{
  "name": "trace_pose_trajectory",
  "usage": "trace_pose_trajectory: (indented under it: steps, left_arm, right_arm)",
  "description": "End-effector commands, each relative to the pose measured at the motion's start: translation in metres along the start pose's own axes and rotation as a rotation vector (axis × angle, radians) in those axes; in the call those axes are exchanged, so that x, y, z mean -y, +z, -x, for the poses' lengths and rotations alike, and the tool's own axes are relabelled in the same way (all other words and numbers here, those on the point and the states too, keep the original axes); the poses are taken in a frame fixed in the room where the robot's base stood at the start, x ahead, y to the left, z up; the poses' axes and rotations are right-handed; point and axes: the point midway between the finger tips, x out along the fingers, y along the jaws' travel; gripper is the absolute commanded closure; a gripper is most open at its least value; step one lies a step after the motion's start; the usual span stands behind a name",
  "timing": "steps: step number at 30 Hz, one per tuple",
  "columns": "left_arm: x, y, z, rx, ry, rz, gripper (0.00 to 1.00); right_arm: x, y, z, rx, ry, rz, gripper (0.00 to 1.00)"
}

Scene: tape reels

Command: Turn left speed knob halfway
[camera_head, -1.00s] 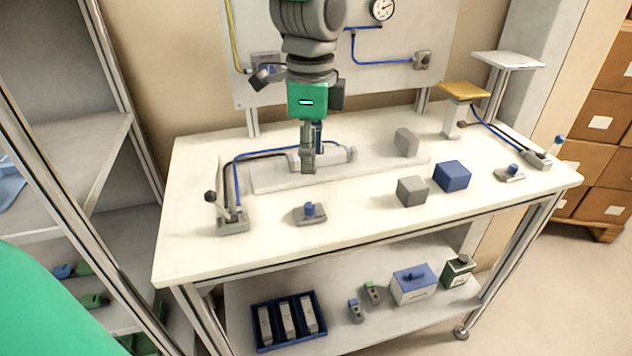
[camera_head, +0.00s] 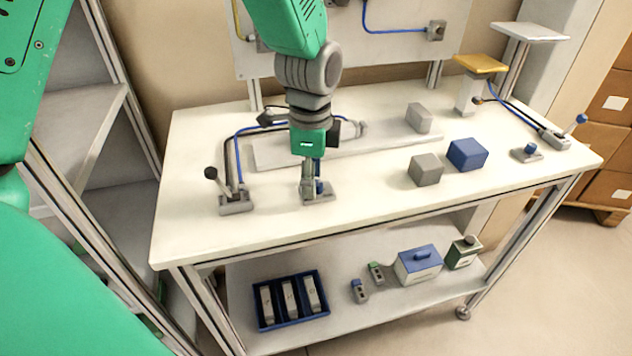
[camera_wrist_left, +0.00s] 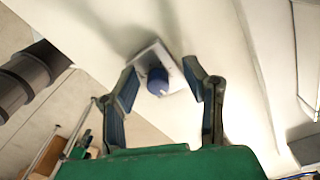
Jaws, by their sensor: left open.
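The left speed knob is a small blue knob (camera_head: 320,187) on a grey base plate (camera_head: 325,197) near the table's front left. My left gripper (camera_head: 312,188) points down at it and partly hides it in the head view. In the left wrist view the blue knob (camera_wrist_left: 158,84) shows between the two spread fingers of the left gripper (camera_wrist_left: 160,76), with a gap on each side. Its pale square base shows around it. The left gripper is open and holds nothing. My right gripper is not in view.
A lever switch (camera_head: 233,199) with a black ball stands left of the knob. Behind is a long grey cylinder rail (camera_head: 285,152). A grey block (camera_head: 425,170) and a blue block (camera_head: 467,154) lie to the right. Another blue knob (camera_head: 530,149) sits at the far right.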

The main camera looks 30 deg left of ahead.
Motion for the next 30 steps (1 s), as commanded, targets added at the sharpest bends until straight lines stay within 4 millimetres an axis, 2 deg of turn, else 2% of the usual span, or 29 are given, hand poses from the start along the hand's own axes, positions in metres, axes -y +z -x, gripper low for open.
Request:
trace_pose_trajectory:
  steps: [3,11,12,15,30]
  left_arm:
    - [-0.002,-0.005,-0.005,0.005,-0.002,-0.001,0.60]
    - [-0.005,-0.012,-0.004,0.013,-0.007,-0.002,0.60]
    - [-0.005,-0.012,-0.004,0.013,-0.006,-0.002,0.67]
    - [-0.004,-0.008,-0.005,0.009,-0.003,-0.003,1.00]
    - [-0.003,-0.001,-0.008,0.011,0.005,0.001,1.00]
  right_arm:
    - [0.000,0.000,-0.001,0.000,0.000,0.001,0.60]
    - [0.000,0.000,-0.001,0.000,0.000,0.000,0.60]
    - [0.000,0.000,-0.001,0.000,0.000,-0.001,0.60]
    - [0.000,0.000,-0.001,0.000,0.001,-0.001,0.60]
    - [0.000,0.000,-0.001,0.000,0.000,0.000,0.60]
